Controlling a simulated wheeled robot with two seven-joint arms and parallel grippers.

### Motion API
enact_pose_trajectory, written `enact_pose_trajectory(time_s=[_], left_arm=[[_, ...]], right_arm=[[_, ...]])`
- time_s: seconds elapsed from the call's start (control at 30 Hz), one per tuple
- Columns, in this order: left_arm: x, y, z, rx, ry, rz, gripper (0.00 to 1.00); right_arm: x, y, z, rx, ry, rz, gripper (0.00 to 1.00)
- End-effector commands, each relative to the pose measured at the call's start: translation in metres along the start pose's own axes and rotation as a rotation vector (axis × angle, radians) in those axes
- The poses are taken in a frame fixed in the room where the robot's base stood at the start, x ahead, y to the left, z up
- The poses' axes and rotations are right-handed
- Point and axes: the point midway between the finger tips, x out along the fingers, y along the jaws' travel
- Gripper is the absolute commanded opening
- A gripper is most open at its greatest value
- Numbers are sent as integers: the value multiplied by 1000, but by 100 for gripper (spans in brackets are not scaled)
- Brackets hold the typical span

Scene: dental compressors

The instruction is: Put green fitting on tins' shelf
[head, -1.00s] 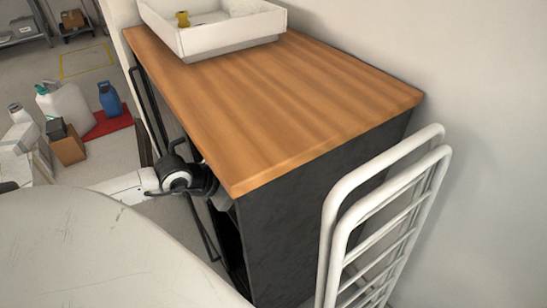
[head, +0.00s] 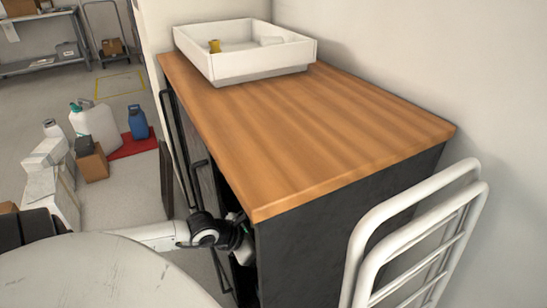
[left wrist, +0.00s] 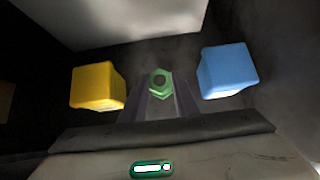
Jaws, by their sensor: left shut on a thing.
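The green fitting (left wrist: 160,80), a small hexagonal piece with a hole, sits between the fingertips of my left gripper (left wrist: 160,92) in the left wrist view. The gripper is shut on it. A yellow block-shaped tin (left wrist: 96,86) stands to its left and a blue one (left wrist: 227,71) to its right, both apart from the fingers. In the head view, my left arm reaches to the open front of the dark cabinet (head: 335,225) below its wooden top; the fingertips and fitting are hidden there. My right gripper is not in view.
A white tubular rack (head: 420,235) is at right. A round pale surface (head: 90,275) lies in front. Jugs and boxes stand on the floor at left.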

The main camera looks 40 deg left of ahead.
Motion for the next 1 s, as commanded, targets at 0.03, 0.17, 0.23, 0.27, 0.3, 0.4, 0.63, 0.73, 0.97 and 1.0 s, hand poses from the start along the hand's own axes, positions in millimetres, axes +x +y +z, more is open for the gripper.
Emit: enact_pose_trajectory(time_s=[0.03,0.17,0.23,0.27,0.3,0.4,0.63,0.73,0.97,1.0], left_arm=[[1,0,0,0,-1,0,2],[1,0,-2,-1,1,0,41],[1,0,-2,0,1,0,46],[1,0,-2,0,1,0,46],[1,0,-1,0,1,0,46],[1,0,-1,0,1,0,46],[-9,0,0,0,3,-1,46],[-24,0,1,1,4,-1,46],[-69,-1,1,-1,6,-2,46],[-77,-1,0,-1,5,-1,46]], right_arm=[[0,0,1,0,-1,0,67],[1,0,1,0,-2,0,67],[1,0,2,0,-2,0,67],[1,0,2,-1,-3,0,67],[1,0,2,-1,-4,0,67],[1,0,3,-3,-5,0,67],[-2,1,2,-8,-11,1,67],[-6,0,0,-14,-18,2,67],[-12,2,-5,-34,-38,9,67],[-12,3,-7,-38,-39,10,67]])
